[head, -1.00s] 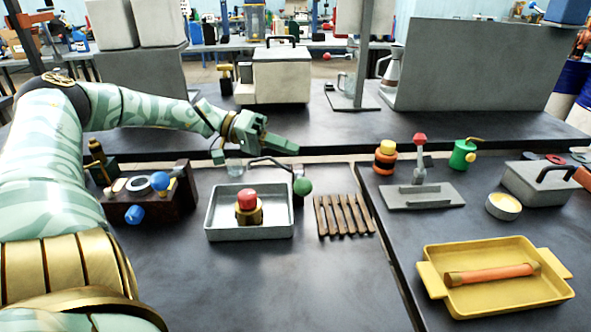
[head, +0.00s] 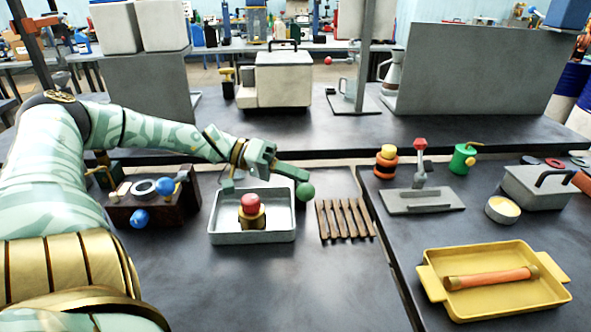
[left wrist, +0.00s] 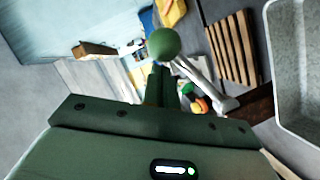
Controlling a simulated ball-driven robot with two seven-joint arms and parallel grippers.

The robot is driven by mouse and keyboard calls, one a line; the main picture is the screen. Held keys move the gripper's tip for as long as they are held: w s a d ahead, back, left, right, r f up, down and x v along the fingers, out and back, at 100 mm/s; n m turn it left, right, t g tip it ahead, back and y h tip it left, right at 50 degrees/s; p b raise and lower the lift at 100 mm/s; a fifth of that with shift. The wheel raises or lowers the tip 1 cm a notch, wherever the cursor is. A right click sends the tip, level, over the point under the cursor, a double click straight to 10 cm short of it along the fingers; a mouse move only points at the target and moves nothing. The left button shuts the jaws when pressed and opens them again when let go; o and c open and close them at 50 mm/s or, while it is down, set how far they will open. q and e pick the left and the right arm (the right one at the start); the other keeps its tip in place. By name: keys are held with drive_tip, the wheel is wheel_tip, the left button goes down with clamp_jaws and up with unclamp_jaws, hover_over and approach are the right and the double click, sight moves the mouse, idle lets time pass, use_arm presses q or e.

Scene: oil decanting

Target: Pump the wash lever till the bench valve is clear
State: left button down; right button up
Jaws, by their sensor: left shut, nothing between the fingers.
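The wash lever appears to be the rod with a green ball knob (head: 305,191) at the tray's right back corner; the knob (left wrist: 164,44) and its pale rod also show in the left wrist view. The bench valve (head: 251,212), brass with a red cap, stands upright in a grey tray (head: 252,238). My left gripper (head: 304,174) is shut and empty, just above and behind the knob. In the left wrist view its fingers (left wrist: 163,85) point at the knob; I cannot tell whether they touch. In the head view the gripper hides most of the rod. My right gripper is not in view.
A slatted wooden rack (head: 344,218) lies right of the tray. A dark block with blue knobs (head: 150,208) stands left of it. A red-knobbed lever (head: 419,165) and a yellow tray (head: 495,300) are on the right bench. The bench front is clear.

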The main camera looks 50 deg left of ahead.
use_arm(q)
drive_tip(key=shift+s+d+f, duration=0.1)
drive_tip(key=shift+s+d, duration=0.05)
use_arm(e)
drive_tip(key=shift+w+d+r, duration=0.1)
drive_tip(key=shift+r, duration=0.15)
use_arm(q)
drive_tip(key=shift+m, duration=0.3)
drive_tip(key=f+m+y+p, duration=0.1)
drive_tip(key=s+d+f+m+y+p, duration=0.1)
drive_tip(key=f, duration=0.1)
drive_tip(key=d+f+m+t+p, duration=0.1)
drive_tip(key=f+m, duration=0.1)
drive_tip(key=shift+s+y+p, duration=0.3)
drive_tip(key=shift+y, duration=0.1)
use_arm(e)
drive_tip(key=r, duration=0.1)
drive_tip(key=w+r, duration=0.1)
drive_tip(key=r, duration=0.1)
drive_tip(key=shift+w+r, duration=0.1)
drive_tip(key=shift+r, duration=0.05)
